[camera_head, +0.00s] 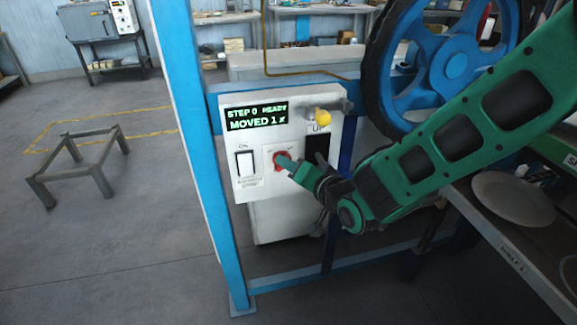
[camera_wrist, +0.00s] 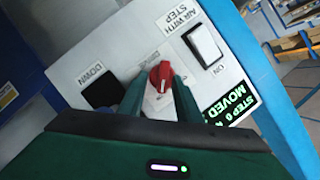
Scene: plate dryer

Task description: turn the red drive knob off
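The red drive knob (camera_head: 276,157) is on the front of a white control panel (camera_head: 250,202), right of a white rocker switch (camera_head: 245,164) labelled ON. In the wrist view the red knob (camera_wrist: 160,74) has its raised grip between the two fingertips of my gripper (camera_wrist: 160,82). The fingers are apart, one on each side of the knob, and narrow gaps seem to show beside it. In the head view my gripper (camera_head: 287,163) reaches the panel from the right and partly hides the knob.
A display (camera_head: 257,118) on the panel reads STEP 0 READY, MOVED 1. A yellow part (camera_head: 322,117) sticks out at the panel's upper right, above a black button (camera_head: 317,149). A blue post (camera_head: 205,150) stands left, a blue wheel (camera_head: 450,67) right.

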